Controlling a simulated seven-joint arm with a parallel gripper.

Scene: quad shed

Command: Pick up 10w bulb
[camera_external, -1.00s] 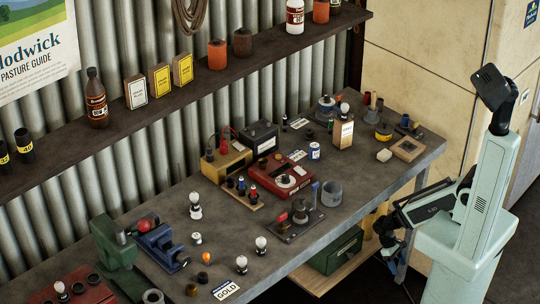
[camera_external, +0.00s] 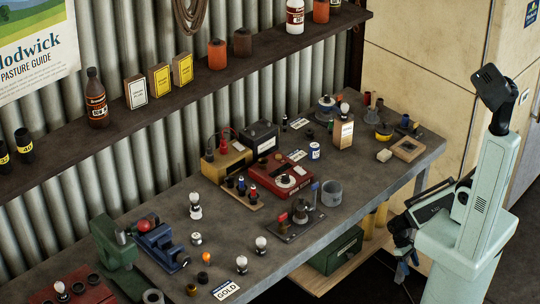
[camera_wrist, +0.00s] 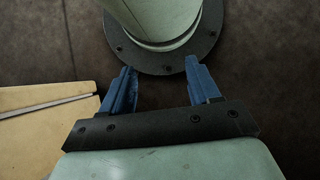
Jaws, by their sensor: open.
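Several white bulbs stand on the grey workbench (camera_external: 345,200). One bulb (camera_external: 195,205) is left of centre, one (camera_external: 261,245) is near the front edge, and another (camera_external: 242,264) is just left of that. A further bulb (camera_external: 62,291) is at the bottom left, and one (camera_external: 344,108) is on top of a small box at the back. I cannot read which is 10w. My gripper (camera_external: 402,271) hangs low beside my base, off the bench's front side. In the wrist view my gripper (camera_wrist: 160,68) has its blue fingers apart, with nothing between them.
A green vise (camera_external: 115,250), a blue vise (camera_external: 160,248), a red device (camera_external: 280,177) and a grey cup (camera_external: 332,193) stand on the bench. A shelf (camera_external: 200,86) with bottles and boxes runs above. A green case (camera_external: 335,250) sits on the low shelf beneath.

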